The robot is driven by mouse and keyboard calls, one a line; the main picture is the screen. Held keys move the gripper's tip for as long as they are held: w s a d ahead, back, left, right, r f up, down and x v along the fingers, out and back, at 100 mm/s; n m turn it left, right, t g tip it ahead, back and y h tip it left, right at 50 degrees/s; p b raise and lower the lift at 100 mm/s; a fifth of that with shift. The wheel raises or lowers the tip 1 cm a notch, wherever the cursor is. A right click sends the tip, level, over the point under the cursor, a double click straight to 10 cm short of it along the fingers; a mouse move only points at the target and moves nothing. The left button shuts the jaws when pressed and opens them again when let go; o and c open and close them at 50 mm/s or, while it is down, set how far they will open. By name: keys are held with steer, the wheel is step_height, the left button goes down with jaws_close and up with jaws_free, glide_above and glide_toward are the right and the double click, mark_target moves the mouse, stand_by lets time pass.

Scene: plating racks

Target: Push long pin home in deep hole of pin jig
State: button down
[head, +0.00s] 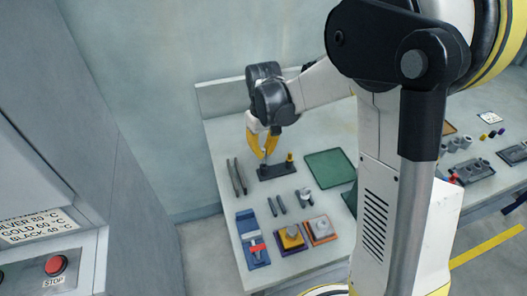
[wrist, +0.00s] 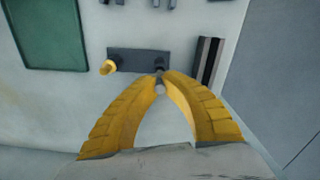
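The pin jig (head: 277,172) is a dark block on the table, and it also shows in the wrist view (wrist: 136,56). A brass-yellow pin (head: 290,158) stands upright in one end of it, and shows in the wrist view too (wrist: 107,67). My gripper (head: 265,156) is over the other end, pointing down. In the wrist view its yellow fingertips (wrist: 161,75) nearly meet around a thin grey pin, apparently the long pin (wrist: 160,88), at the jig's edge. The fingers hide the hole and how deep the pin sits.
Two long dark bars (head: 237,176) lie left of the jig. A green mat (head: 328,167) lies to its right. Small grey pieces, a blue tray (head: 251,240) and yellow and orange fixtures stand nearer the front. A wall is close behind the table.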

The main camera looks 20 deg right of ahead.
mark_target(264, 163)
steer(key=shift+f+b, duration=1.75)
steer(key=shift+f, duration=0.55)
steer(key=c, duration=1.5)
jaws_free()
steer(key=shift+c, duration=0.2)
steer(key=shift+r, duration=0.1)
step_height(264, 163, up, 12)
